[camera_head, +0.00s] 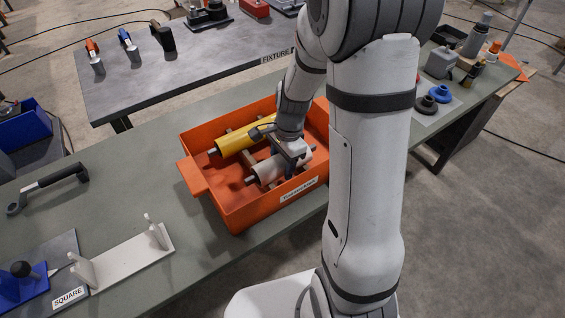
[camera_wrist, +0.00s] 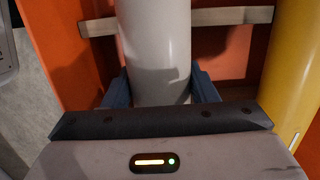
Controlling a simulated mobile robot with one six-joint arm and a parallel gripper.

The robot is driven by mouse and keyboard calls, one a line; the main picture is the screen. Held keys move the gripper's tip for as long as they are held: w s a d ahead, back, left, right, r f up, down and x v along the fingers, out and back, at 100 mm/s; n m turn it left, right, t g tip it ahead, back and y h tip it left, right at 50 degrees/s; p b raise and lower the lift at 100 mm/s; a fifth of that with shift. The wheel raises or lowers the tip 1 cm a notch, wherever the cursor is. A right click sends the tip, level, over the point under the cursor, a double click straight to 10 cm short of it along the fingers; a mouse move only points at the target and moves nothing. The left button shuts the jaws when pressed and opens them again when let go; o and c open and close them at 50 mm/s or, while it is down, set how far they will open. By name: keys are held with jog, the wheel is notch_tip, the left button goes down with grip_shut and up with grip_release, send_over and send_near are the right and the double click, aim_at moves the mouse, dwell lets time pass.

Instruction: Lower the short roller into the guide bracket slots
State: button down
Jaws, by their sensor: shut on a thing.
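The short roller, pale cream with dark shaft ends (camera_head: 268,170), lies in the orange tray (camera_head: 235,213). In the wrist view the roller (camera_wrist: 155,45) runs between the two blue-grey fingers of my gripper (camera_wrist: 160,88). My gripper (camera_head: 291,163) is shut on it, near its middle, inside the tray. The guide bracket (camera_head: 130,258) is a white plate with two upright slotted posts, at the lower left of the bench. Its slots are empty. The arm hides part of the roller in the head view.
A yellow roller (camera_head: 235,138) lies beside the short roller in the tray, also seen in the wrist view (camera_wrist: 296,70). Wooden rails (camera_wrist: 225,16) cross the tray under the rollers. A blue fixture (camera_head: 22,284) and a black-handled tool (camera_head: 48,187) are on the bench at left.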

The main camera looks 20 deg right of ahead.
jog(key=shift+w+r, duration=0.1)
jog(key=shift+r, duration=0.1)
notch_tip(320, 180, up, 10)
jog(key=shift+f, duration=0.1)
dwell(0.3)
